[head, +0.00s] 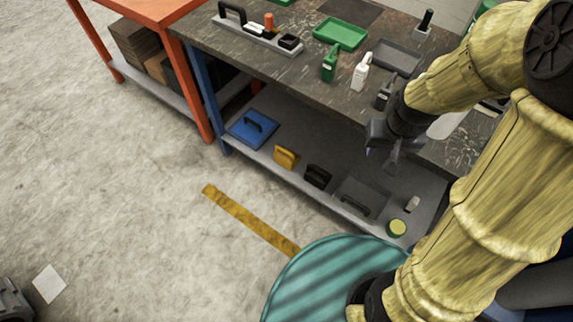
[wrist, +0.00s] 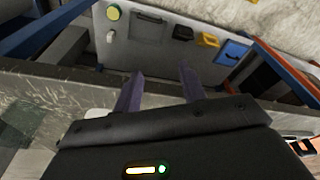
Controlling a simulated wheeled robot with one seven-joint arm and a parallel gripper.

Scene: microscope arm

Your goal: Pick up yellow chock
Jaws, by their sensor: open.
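The yellow chock (head: 286,157) is a small yellow block with a handle-like shape. It sits on the grey lower shelf of the workbench, between a blue case and a black chock. It also shows in the wrist view (wrist: 208,40), toward the upper right. My gripper (head: 392,158) is open and empty, in front of the bench's edge, to the right of the yellow chock and apart from it. In the wrist view its two fingers (wrist: 158,82) point toward the shelf with nothing between them.
On the lower shelf (head: 330,204) are the blue case (head: 253,128), the black chock (head: 317,176), a grey handled tray (head: 360,197) and a yellow-topped can (head: 396,228). The worktop (head: 300,70) above overhangs the shelf and holds bottles and trays. Floor in front is mostly clear.

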